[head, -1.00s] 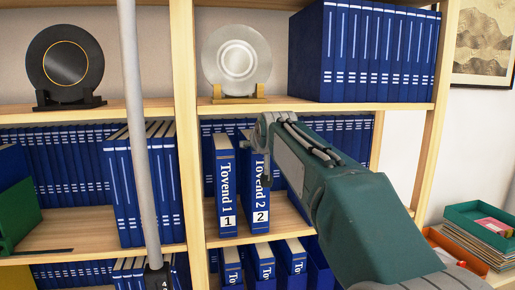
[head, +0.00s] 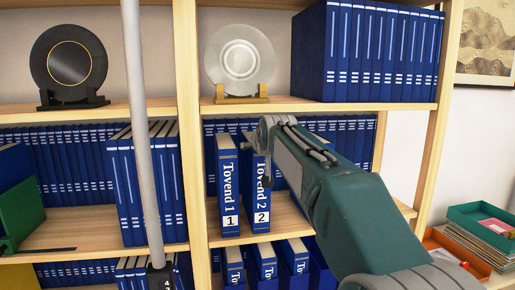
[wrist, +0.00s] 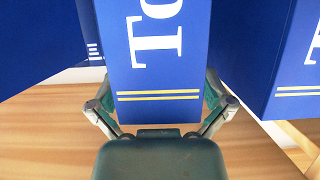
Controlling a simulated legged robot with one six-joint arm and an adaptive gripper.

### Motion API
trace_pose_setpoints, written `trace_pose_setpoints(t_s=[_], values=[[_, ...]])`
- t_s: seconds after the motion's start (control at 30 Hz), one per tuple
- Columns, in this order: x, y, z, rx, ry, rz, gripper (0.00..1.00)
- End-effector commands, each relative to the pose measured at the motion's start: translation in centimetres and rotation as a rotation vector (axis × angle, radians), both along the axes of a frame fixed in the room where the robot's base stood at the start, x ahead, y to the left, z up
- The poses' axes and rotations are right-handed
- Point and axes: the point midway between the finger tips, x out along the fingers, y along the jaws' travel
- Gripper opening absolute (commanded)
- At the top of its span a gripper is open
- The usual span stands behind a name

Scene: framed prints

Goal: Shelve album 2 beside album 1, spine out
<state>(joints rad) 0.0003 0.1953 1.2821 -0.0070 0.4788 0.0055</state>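Album 1 (head: 229,190) is a blue volume marked "Tovend 1", upright on the middle shelf (head: 285,222) with its spine facing out. Album 2 (head: 260,200), marked "Tovend 2", stands upright just right of it, spine out, with a narrow gap between them. My gripper (wrist: 157,100) is at the upper end of album 2, with one finger on each side of its spine. The fingers look closed against its sides. In the head view my green arm hides its upper right part. Album 1 also shows at the right in the wrist view (wrist: 275,60).
A row of blue volumes (head: 340,128) stands behind the albums. More volumes (head: 265,262) stand on the shelf below. An upright post (head: 188,130) bounds the bay at left.

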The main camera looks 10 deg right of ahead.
Motion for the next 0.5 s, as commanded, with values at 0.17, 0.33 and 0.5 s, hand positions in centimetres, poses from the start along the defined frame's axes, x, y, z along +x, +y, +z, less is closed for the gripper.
trace_pose_setpoints(t_s=[0.17, 0.33, 0.5], values=[[0.0, 0.0, -0.1, 0.000, 0.003, 0.000, 1.00], [-0.5, 0.0, 0.0, 0.000, 0.007, 0.000, 1.00], [-3.1, 0.1, 1.1, 0.000, 0.003, 0.000, 1.00]])
